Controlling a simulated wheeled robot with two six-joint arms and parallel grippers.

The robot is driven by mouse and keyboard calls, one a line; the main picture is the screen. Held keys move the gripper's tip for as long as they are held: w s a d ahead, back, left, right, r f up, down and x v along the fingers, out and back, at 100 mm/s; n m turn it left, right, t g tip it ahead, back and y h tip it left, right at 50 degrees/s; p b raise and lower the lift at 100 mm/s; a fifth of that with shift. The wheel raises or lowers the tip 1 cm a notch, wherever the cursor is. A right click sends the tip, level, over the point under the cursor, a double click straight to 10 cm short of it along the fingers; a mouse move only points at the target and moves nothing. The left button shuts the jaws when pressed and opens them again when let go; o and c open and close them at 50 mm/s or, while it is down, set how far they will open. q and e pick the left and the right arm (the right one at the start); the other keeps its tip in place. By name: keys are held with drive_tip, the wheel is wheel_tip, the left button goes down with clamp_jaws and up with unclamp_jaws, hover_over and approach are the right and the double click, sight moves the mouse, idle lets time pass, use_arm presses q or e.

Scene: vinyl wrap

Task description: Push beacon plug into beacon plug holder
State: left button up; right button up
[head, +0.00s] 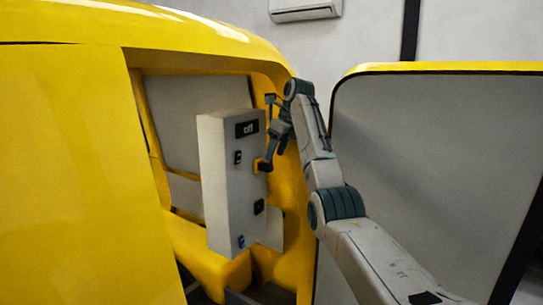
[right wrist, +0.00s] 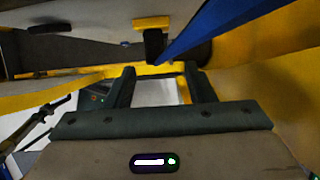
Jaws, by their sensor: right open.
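A yellow and black piece (right wrist: 152,35), which looks like the beacon plug, sits at the edge of a grey panel in the right wrist view. It lies just beyond my right fingertips (right wrist: 160,72), which are apart with nothing between them. I cannot pick out the beacon plug holder for certain. My left gripper is not in view.
The box stands in the doorway of a yellow vehicle (head: 70,150), whose frame closely surrounds my right gripper. An open door (head: 430,150) with a grey inner panel is at the right. A blue strip (right wrist: 225,28) runs diagonally near my right fingers.

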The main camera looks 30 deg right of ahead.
sight(271, 165)
drive_tip(key=shift+p+x, duration=0.55)
drive_tip(key=shift+x, duration=0.65)
drive_tip(key=shift+a+f+p, duration=0.35)
drive_tip(key=shift+a+f, duration=0.2)
drive_tip(key=shift+f, duration=0.1)
drive_tip(key=shift+w+d+f, duration=0.2)
drive_tip(key=shift+w+f, duration=0.15)
drive_tip(key=shift+s+a+r, duration=0.1)
drive_tip(key=c, duration=1.1)
drive_tip(key=shift+o, duration=0.9)
clamp_jaws()
drive_tip(key=shift+s, duration=0.15)
